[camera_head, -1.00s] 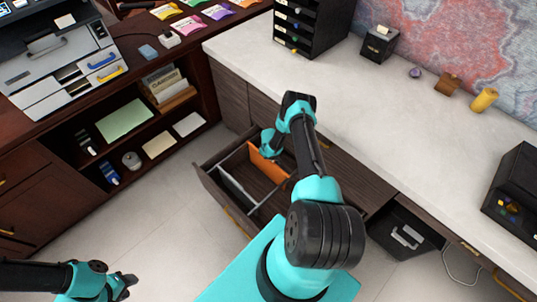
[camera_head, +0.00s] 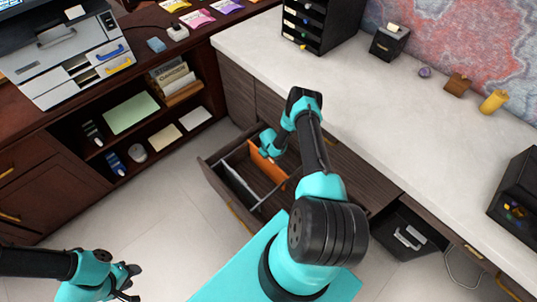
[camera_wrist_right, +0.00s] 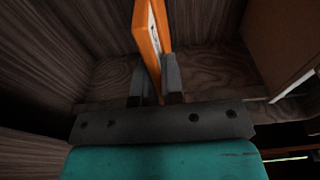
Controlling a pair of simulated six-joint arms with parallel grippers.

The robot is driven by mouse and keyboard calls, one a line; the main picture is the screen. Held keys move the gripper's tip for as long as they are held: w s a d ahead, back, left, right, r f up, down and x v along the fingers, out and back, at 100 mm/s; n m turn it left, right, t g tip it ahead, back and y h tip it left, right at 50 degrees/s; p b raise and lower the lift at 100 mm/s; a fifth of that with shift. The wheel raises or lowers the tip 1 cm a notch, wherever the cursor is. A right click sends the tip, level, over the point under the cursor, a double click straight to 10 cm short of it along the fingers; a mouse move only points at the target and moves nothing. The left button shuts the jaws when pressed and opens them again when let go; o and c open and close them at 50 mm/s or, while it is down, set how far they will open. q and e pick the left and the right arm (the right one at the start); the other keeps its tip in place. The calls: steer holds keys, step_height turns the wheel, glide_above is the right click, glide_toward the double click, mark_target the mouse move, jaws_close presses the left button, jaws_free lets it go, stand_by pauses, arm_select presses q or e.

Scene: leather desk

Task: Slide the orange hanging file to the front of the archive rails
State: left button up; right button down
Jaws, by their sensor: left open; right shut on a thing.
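The orange hanging file (camera_head: 266,167) stands upright across the open drawer (camera_head: 214,182), behind a grey file (camera_head: 238,184) nearer the drawer front. My right gripper (camera_head: 268,147) is down in the drawer, shut on the orange file. In the right wrist view the orange file (camera_wrist_right: 147,38) passes between the two dark fingers (camera_wrist_right: 155,82), upright and slightly tilted in the picture. A gap separates the orange file from the grey one. My right arm hides the rear of the drawer. My left gripper (camera_head: 126,281) is open and empty above the floor, at the lower left.
The white desktop (camera_head: 350,110) lies above and behind the drawer. A wooden shelf unit (camera_head: 120,175) with papers and folders stands to the left. A dark open bin or drawer (camera_head: 405,238) is at the right. The floor before the drawer is clear.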

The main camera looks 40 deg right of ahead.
steer(key=a, duration=1.3)
steer(key=shift+w+a, duration=0.25)
steer(key=shift+w, duration=0.05)
stand_by(2.0)
steer(key=c, duration=1.2)
jaws_free()
steer(key=shift+o, duration=0.2)
steer(key=shift+r, duration=0.1)
step_height(320, 180, up, 17)
steer(key=s, duration=0.2)
steer(key=shift+s+a, duration=0.1)
steer(key=shift+a, duration=0.05)
